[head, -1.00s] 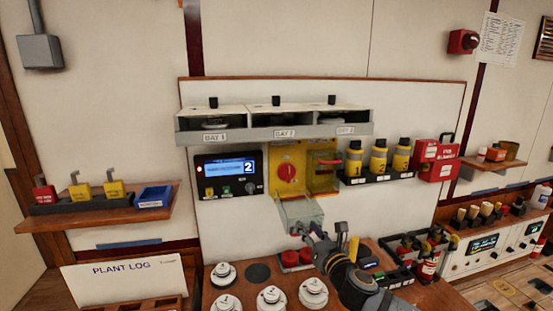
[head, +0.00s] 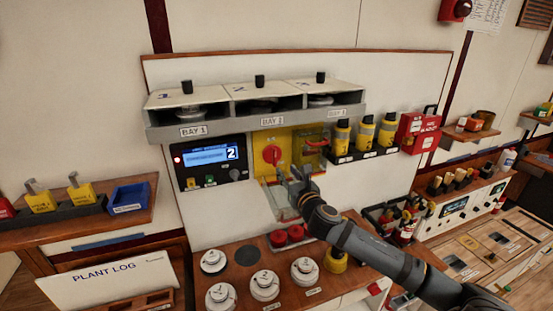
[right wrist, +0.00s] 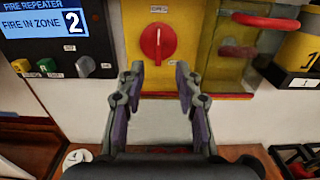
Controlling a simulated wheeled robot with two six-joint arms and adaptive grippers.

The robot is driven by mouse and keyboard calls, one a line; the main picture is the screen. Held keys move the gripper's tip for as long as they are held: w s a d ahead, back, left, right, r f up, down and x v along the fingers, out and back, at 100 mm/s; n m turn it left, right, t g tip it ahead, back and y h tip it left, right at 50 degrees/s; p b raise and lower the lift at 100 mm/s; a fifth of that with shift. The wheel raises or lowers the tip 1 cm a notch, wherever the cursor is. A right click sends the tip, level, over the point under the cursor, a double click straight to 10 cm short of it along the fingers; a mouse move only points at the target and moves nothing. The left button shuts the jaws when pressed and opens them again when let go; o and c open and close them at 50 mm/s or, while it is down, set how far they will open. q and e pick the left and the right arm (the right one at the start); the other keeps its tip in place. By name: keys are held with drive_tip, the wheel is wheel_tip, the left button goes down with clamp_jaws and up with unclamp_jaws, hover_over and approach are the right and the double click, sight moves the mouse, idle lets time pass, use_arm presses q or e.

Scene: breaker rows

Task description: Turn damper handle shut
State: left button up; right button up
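A red rotary handle (head: 272,155) sits on a yellow panel; in the right wrist view the red handle (right wrist: 158,42) stands about upright. To its right, a yellow box (head: 311,153) carries a red bar handle (right wrist: 264,20), lying nearly level. I cannot read which one is the damper handle. A clear flap (head: 277,201) hangs open below the panel. My right gripper (head: 293,174) is open and empty, in front of the panel's lower part. In the right wrist view its fingertips (right wrist: 158,76) are spread below the rotary handle, apart from it. My left gripper is out of view.
A fire repeater (head: 208,165) reading zone 2 is left of the panel. Yellow canisters (head: 364,134) stand on a rack at right. Round white detectors (head: 264,285) and red buttons (head: 287,235) are on the wooden counter (head: 233,280) below. A three-bay shelf (head: 222,130) overhangs above.

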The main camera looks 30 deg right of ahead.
sight(275, 159)
drive_tip(key=p+x, duration=0.3)
drive_tip(key=x, duration=0.6)
drive_tip(key=shift+w+a+f, duration=0.1)
drive_tip(key=shift+f, duration=0.1)
drive_tip(key=shift+w+p, duration=0.3)
drive_tip(key=shift+w, duration=0.05)
drive_tip(key=shift+w+f, duration=0.15)
drive_tip(key=shift+w, duration=0.1)
clamp_jaws()
